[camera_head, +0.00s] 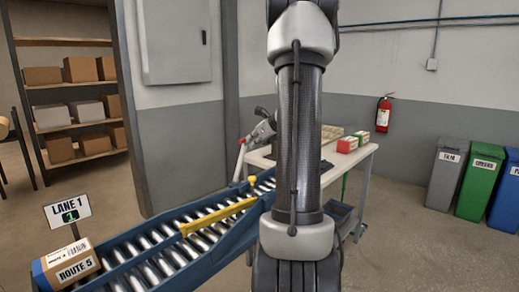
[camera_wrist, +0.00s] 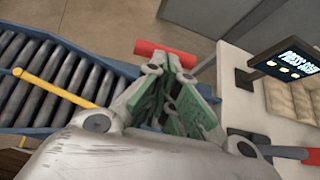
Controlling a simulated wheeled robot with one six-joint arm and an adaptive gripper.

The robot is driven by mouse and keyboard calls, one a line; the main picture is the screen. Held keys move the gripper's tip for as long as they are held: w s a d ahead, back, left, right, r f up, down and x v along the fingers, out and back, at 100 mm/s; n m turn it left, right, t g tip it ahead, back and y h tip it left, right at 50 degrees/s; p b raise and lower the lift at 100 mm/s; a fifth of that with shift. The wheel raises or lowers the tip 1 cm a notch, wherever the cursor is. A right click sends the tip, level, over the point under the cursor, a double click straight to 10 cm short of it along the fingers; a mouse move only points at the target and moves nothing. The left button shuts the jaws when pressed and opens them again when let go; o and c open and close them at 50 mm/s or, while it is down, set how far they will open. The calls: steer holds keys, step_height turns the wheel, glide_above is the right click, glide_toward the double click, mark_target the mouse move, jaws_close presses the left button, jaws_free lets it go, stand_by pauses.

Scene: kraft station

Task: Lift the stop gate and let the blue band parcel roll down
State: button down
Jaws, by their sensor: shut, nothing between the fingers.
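The blue band parcel (camera_head: 70,262) is a brown box marked ROUTE 5, with blue at its left side. It sits at the near left end of the roller conveyor (camera_head: 120,250). A yellow bar (camera_head: 215,216), apparently the stop gate, lies across the rollers; it also shows in the wrist view (camera_wrist: 55,89). A pale lever with a red grip (camera_head: 241,141) stands beside the conveyor. My gripper (camera_head: 262,131) is shut and empty close to the lever. In the wrist view its fingers (camera_wrist: 185,100) point at the red grip (camera_wrist: 165,52); contact cannot be told.
A white table (camera_head: 358,158) with small boxes stands behind my arm, which hides part of it. A dark screen (camera_wrist: 290,62) and another red-ended handle (camera_wrist: 308,156) are at right in the wrist view. A LANE 1 sign (camera_head: 68,212) stands by the parcel.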

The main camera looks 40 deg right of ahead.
steer(key=shift+w+a+r, duration=0.1)
steer(key=shift+w+r, duration=0.35)
steer(key=shift+w, duration=0.65)
steer(key=shift+w+a+r, duration=0.15)
steer(key=shift+w+r, duration=0.25)
steer(key=shift+w, duration=0.65)
steer(key=shift+w+a+r, duration=0.1)
steer(key=shift+w+r, duration=0.35)
steer(key=shift+w, duration=0.65)
